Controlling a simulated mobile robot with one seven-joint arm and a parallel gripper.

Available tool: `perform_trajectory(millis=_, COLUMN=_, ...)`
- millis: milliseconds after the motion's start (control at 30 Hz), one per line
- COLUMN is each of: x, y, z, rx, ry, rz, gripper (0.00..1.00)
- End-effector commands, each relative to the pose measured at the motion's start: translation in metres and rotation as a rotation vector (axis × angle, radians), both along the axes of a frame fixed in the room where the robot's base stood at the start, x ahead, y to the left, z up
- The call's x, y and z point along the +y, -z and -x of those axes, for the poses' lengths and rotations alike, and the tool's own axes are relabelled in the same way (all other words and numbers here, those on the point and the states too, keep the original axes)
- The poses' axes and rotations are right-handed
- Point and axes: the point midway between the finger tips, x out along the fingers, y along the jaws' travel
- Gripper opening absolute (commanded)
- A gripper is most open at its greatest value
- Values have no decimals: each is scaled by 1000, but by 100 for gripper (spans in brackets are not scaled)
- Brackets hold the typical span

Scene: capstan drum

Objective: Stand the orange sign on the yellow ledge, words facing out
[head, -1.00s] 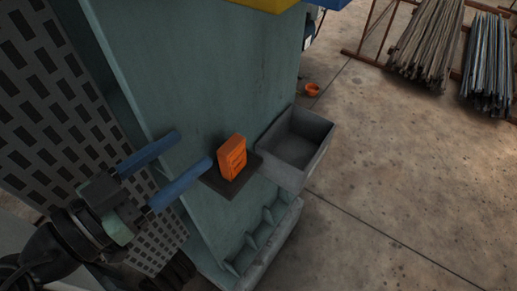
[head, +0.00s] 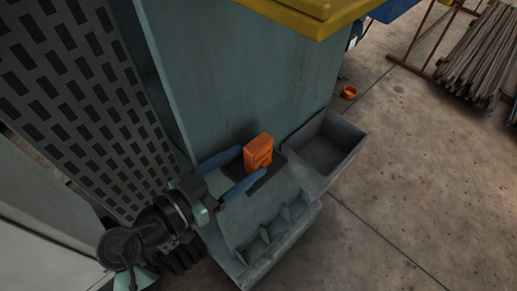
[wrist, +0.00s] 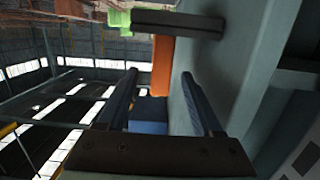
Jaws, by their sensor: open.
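The orange sign (head: 258,152) stands upright on a small dark shelf (head: 268,184) fixed to the green machine wall. Faint dark marks show on its face that looks towards the camera; I cannot read them. My gripper (head: 252,161) is open, with its blue fingers reaching towards the sign, one tip on the wall side and one on the outer side. In the wrist view the sign (wrist: 162,65) shows ahead between the two fingertips (wrist: 159,74), and contact cannot be told. The yellow ledge (head: 300,18) juts out at the top of the head view, well above the sign.
A grey open bin (head: 325,150) is mounted just right of the shelf. A grey divided rack (head: 270,240) sits below. A perforated panel (head: 75,90) stands at the left. An orange cup-like thing (head: 349,92) and pipe bundles (head: 475,60) lie on the otherwise open floor.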

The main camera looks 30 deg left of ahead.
Motion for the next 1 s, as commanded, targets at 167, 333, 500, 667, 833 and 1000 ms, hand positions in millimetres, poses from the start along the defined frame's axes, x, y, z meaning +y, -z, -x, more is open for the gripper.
perform_trajectory(millis=167, x=-8, y=1, z=-24, rx=1, ry=4, rz=3, gripper=68)
perform_trajectory(millis=333, x=-14, y=7, z=-42, rx=0, ry=2, rz=1, gripper=68)
perform_trajectory(millis=500, x=-15, y=9, z=-45, rx=0, ry=1, rz=0, gripper=68)
perform_trajectory(millis=667, x=-15, y=9, z=-45, rx=0, ry=1, rz=0, gripper=57)
perform_trajectory(millis=833, x=-15, y=9, z=-45, rx=0, ry=1, rz=0, gripper=26)
perform_trajectory(millis=1000, x=-15, y=9, z=-45, rx=-1, ry=1, rz=0, gripper=0)
